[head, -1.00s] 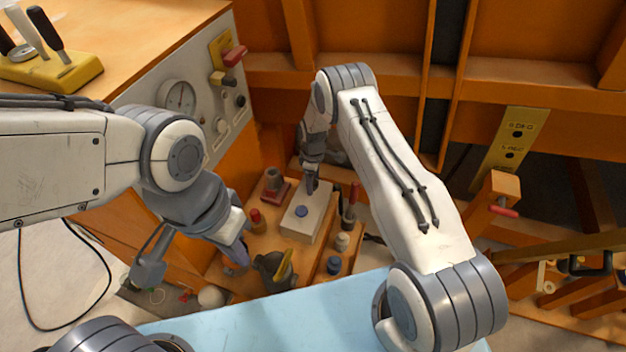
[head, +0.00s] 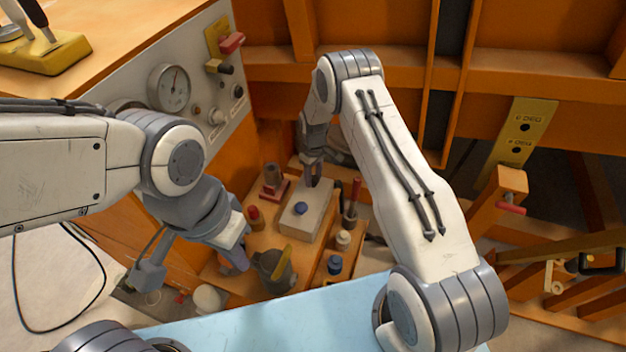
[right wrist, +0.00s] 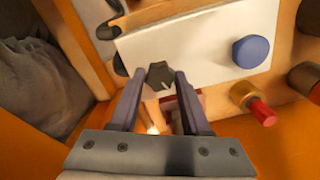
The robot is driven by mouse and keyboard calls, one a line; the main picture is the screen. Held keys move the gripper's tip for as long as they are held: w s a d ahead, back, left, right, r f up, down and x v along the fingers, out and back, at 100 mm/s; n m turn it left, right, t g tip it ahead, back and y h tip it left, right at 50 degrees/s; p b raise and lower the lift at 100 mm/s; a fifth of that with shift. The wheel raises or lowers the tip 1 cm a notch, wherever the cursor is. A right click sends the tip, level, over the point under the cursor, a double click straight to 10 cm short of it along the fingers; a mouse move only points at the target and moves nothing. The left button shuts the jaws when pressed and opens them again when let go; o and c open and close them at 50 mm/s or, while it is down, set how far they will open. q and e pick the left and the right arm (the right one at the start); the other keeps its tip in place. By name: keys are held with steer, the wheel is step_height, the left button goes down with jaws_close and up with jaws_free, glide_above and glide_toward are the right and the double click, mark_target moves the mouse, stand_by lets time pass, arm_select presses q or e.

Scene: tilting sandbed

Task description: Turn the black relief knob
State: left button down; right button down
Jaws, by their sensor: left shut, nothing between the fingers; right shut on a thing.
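The black relief knob (right wrist: 159,74) shows in the right wrist view. It is a small dark knob with a pale pointer line, at the edge of a white box (right wrist: 200,45). The fingers of my right gripper (right wrist: 159,82) are shut on it, one on each side. In the head view my right gripper (head: 313,182) reaches down to the far end of the white box (head: 318,222), and the knob is hidden there. My left gripper (head: 237,262) is shut and empty, low beside the wooden bench.
A blue button (head: 301,208) sits on the white box, close to my right gripper. A red-topped part (head: 254,214), a dark pot (head: 272,268) and small bottles (head: 343,240) stand around it. A gauge panel (head: 200,95) is at the left.

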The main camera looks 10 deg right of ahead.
mark_target(314, 178)
steer(key=shift+c, duration=1.9)
jaws_free()
step_height(314, 178, up, 10)
steer(key=b, duration=0.1)
steer(key=shift+r, duration=0.25)
